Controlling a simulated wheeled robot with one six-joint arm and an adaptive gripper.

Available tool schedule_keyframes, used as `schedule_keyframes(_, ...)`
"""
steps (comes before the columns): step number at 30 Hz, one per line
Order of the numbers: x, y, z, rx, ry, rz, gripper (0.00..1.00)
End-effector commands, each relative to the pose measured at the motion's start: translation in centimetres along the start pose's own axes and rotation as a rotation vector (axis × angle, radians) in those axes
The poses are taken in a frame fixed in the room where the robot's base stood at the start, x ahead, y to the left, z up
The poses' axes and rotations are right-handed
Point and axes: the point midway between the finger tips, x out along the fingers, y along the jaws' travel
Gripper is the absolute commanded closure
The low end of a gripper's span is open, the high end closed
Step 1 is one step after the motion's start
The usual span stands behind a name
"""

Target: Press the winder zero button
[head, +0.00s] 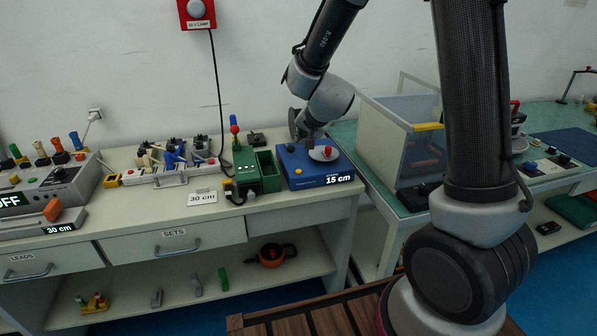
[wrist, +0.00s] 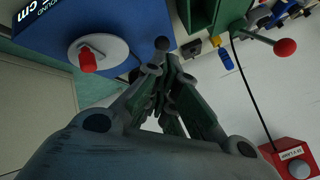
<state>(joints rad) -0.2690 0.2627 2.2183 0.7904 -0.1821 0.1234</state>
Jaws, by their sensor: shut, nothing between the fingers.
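The winder is a blue box (head: 322,186) at the right end of the long bench, with a display (head: 338,179) reading 15 cm. On its top is a pale disc (head: 318,155) with a red knob (head: 327,151); the disc also shows in the wrist view (wrist: 112,49). A yellow button (head: 298,171) is on its front, and a dark round knob (head: 290,148) is at its back left. No label naming the zero button is readable. My gripper (head: 308,143) is shut and empty over the back of the winder. In the wrist view its fingertips (wrist: 160,68) are close to a grey round knob (wrist: 162,44); contact is unclear.
A green box (head: 257,172) stands just left of the winder, with a red-topped lever (wrist: 285,47) in the wrist view. A red wall box (head: 197,13) hangs above with a cable. A clear-sided enclosure (head: 385,125) stands to the right.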

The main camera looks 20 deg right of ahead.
Motion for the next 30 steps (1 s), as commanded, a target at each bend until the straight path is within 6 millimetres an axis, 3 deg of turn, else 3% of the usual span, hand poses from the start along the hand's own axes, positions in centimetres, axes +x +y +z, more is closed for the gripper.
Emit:
schedule_keyframes(15,4.6,3.2,3.5,-0.001,-0.005,-0.004,1.0)
schedule_keyframes(30,5.5,3.7,4.2,-0.001,-0.004,-0.008,1.0)
